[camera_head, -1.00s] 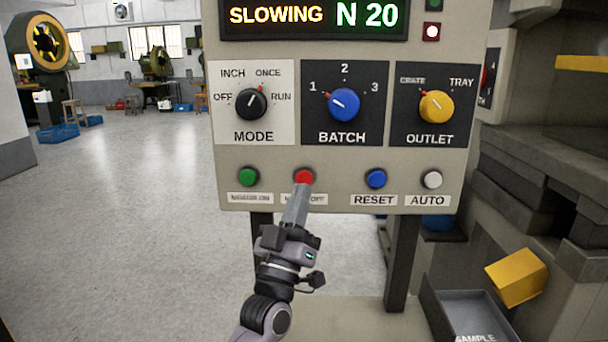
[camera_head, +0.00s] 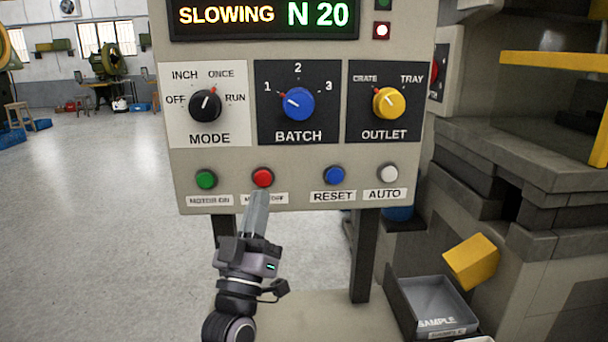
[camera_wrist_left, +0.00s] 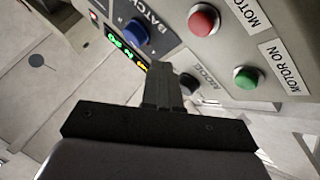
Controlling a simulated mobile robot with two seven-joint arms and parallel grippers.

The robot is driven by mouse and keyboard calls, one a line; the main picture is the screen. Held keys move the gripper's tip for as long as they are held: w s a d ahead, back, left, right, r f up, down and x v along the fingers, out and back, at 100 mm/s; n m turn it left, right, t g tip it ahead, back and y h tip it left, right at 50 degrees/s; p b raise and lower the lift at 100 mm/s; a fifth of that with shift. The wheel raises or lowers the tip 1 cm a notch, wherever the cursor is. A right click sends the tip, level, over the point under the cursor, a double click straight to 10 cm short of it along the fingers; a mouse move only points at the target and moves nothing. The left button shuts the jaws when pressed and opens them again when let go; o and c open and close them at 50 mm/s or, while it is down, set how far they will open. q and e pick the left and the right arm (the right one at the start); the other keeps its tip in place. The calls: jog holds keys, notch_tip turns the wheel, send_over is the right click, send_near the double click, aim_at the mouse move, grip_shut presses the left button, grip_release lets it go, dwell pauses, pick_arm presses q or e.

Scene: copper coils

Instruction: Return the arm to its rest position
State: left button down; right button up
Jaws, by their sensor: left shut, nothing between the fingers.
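My left gripper (camera_head: 258,208) is shut and empty. In the head view its fingertips are just below the red button (camera_head: 262,177), in front of the lower edge of the control panel (camera_head: 300,152), and cover part of the label under that button. In the left wrist view the shut fingers (camera_wrist_left: 162,85) point at the panel, with the red button (camera_wrist_left: 203,20) and the green button (camera_wrist_left: 246,77) to their right. I cannot tell the exact gap between the fingers and the panel. My right gripper is not in view.
The panel also carries a mode knob (camera_head: 205,105), a blue batch knob (camera_head: 299,103), a yellow outlet knob (camera_head: 390,103) and a display (camera_head: 262,17) reading SLOWING N 20. A grey sample tray (camera_head: 400,305) and machine (camera_head: 545,230) stand right. Floor (camera_head: 90,220) at left is clear.

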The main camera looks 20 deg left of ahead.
pick_arm(q)
jog(key=s+d+f+m+g+h+p, duration=0.15)
jog(key=s+f+g, duration=0.25)
jog(key=f, duration=0.6)
jog(key=s+d+f+m+g+h+p, duration=0.1)
jog(key=s+d+f+m+g+h, duration=0.2)
jog(key=f, duration=0.6)
jog(key=s+d+f+m+g+h+p, duration=0.15)
jog(key=s+f+g, duration=0.35)
jog(key=f, duration=0.5)
jog(key=s+f+g, duration=0.1)
jog(key=s+f, duration=0.1)
jog(key=s, duration=0.1)
jog(key=s+f+m+g, duration=0.1)
jog(key=s+f, duration=0.2)
jog(key=s+f+g, duration=0.2)
jog(key=s, duration=0.1)
jog(key=shift+s+a+f+m, duration=0.2)
jog(key=shift+s+a+m, duration=0.15)
jog(key=shift+s+m, duration=0.05)
